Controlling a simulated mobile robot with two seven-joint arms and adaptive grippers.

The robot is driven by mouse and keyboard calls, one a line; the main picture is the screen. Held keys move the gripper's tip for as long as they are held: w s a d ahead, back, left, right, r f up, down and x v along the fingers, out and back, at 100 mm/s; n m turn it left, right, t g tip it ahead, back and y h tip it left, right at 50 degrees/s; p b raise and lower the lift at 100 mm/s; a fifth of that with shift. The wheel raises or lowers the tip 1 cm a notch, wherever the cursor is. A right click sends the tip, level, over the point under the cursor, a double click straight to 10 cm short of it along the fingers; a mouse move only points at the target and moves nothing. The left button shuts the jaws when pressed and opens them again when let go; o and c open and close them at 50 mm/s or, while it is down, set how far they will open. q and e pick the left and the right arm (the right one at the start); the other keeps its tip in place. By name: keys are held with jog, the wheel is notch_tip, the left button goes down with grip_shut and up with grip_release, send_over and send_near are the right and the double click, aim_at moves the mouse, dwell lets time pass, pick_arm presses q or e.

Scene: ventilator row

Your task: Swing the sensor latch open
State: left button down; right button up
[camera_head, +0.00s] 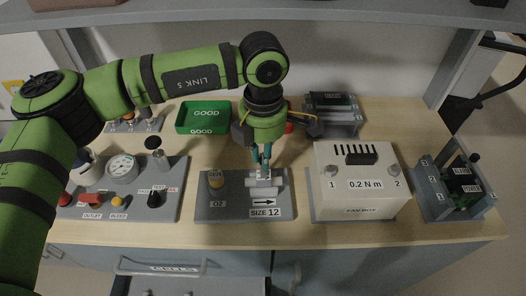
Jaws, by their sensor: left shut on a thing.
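A pale grey block (279,181), which looks like the latch part, sits right of the plate's middle. My left gripper (263,175) reaches down from above with its teal fingers on this block, shut on a small pale piece at its top. The fingers and the piece hide part of the block, so I cannot tell how far the latch is turned. My right gripper is out of view.
A control panel with gauge and knobs (122,166) stands left. A fan box (360,205) labelled 0.2 N m stands close on the right, with a grey rack (426,197) beyond. A green GOOD tray (204,117) lies behind. A drawer (190,284) is below the front edge.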

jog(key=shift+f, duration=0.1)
